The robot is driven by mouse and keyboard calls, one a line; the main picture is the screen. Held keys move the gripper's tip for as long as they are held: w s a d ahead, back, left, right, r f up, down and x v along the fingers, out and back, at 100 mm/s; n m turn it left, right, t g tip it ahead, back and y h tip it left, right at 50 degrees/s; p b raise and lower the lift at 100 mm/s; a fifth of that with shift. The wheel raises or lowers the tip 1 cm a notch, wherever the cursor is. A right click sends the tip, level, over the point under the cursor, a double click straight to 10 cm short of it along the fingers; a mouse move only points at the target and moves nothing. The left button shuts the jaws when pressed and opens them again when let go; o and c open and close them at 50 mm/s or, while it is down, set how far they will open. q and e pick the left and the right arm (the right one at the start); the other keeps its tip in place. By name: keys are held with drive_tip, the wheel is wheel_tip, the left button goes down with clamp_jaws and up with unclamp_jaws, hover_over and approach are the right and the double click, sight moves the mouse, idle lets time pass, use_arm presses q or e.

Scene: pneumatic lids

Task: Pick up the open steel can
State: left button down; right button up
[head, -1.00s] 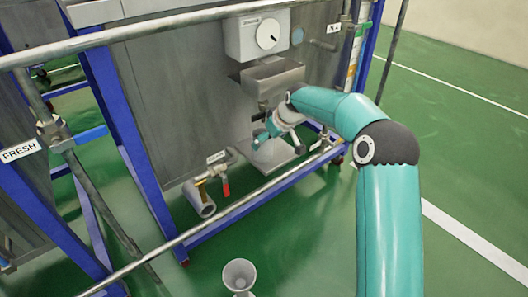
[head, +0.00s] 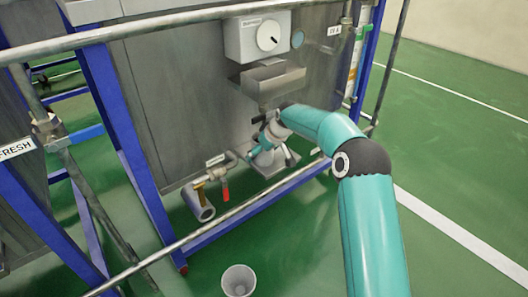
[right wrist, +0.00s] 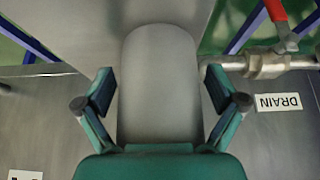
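My right gripper (head: 257,153) reaches in below the steel hopper, in front of the tank wall. In the right wrist view, which looks upside down, the gripper (right wrist: 158,95) is open, with one finger on each side of a smooth grey rounded body, apparently the steel can (right wrist: 158,80). Narrow gaps show between the fingers and its sides. Its open mouth is hidden. In the head view my gripper covers most of that spot, above a grey plate (head: 288,160). My left gripper is not in view.
A drain valve with a red handle (head: 226,188) and a grey pipe end (head: 206,213) are left of the gripper. The steel hopper (head: 268,80) hangs above. A rail (head: 235,209) crosses in front. A pale grey cup-shaped thing (head: 239,280) is at the bottom.

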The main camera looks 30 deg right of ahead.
drive_tip(key=c, duration=1.1)
drive_tip(key=shift+c, duration=0.2)
drive_tip(key=shift+r, duration=0.15)
